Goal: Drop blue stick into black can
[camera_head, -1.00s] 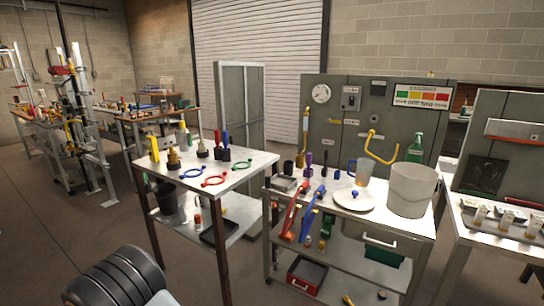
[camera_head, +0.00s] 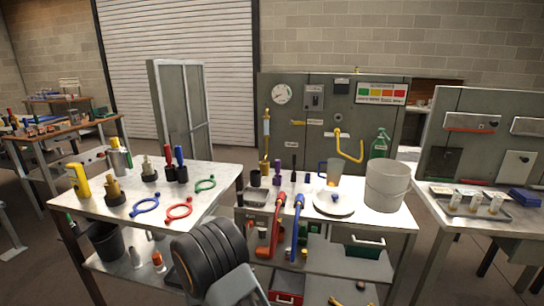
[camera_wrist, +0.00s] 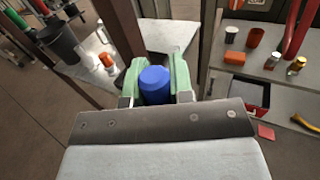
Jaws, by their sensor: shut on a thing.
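My gripper (camera_wrist: 154,82) is shut on a blue stick (camera_wrist: 155,86) with a rounded end, seen between its green finger pads in the wrist view. The stick's far part is hidden. A black can (camera_head: 104,241), shaped like a bucket, stands on the left table's lower shelf. It also shows at the upper left in the wrist view (camera_wrist: 62,44), apart from my gripper. A much smaller black can (camera_head: 255,178) stands on the right bench top. I cannot tell which one the task means. The gripper's fingers do not show in the head view.
The left table (camera_head: 98,207) holds rings, bottles and another blue upright piece (camera_head: 180,157) in a black base. Its leg stands close to my gripper. The right bench holds a white bucket (camera_head: 387,186), a plate (camera_head: 334,205) and red and blue tools. Open floor lies at left.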

